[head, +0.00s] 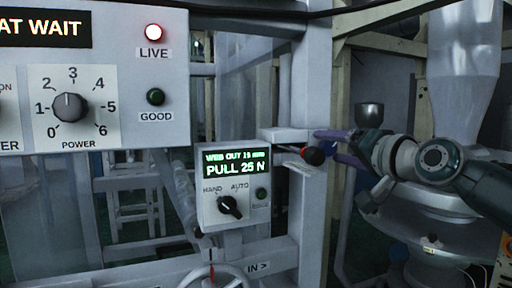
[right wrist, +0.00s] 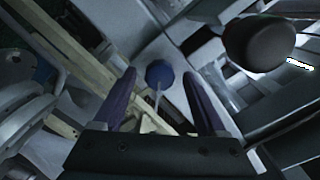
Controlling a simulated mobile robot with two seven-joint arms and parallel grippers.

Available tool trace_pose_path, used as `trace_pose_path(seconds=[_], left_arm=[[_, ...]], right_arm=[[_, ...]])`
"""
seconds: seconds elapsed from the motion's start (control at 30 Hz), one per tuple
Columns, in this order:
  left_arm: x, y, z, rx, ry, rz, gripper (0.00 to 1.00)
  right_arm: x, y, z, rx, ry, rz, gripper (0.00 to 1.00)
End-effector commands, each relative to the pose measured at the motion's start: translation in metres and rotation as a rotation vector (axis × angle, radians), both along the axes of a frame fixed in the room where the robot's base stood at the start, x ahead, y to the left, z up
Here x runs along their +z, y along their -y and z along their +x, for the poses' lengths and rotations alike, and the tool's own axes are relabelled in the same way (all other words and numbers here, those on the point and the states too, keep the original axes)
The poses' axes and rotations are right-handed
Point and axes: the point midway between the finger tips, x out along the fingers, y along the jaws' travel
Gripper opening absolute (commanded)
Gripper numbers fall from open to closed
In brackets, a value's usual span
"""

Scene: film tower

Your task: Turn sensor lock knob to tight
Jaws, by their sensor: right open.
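A blue round knob (right wrist: 159,73) with a pale pointer or stem shows in the right wrist view, between and beyond the fingertips. I take it as the sensor lock knob, but no label on it is readable. My right gripper (head: 328,142) has purple fingers and reaches in from the right toward the grey frame post. Its fingers also show in the right wrist view (right wrist: 160,82), spread apart with nothing clearly held. Contact with the blue knob cannot be told. In the head view the fingers hide that spot. My left gripper is not in view.
A small box (head: 233,186) reads "PULL 25 N" and has a HAND/AUTO switch (head: 229,207). A power panel (head: 100,105) is at left. A handwheel (head: 215,276) is below.

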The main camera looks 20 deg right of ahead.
Motion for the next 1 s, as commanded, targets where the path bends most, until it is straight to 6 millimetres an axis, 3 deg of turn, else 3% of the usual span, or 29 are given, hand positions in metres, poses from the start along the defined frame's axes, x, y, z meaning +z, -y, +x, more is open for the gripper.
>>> trace_pose_path(seconds=[0.17, 0.6, 0.8, 1.0], left_arm=[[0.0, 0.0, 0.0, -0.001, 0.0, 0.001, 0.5], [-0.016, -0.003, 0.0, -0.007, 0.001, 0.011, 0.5], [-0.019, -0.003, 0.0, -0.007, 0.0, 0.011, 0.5], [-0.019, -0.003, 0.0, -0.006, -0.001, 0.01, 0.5]], right_arm=[[-0.001, -0.001, -0.014, 0.002, -0.001, 0.0, 0.74], [0.001, 0.0, -0.083, -0.001, -0.001, -0.001, 0.74], [0.003, 0.0, -0.097, 0.0, -0.001, 0.0, 0.74], [0.004, 0.0, -0.099, -0.001, -0.001, 0.0, 0.74]])
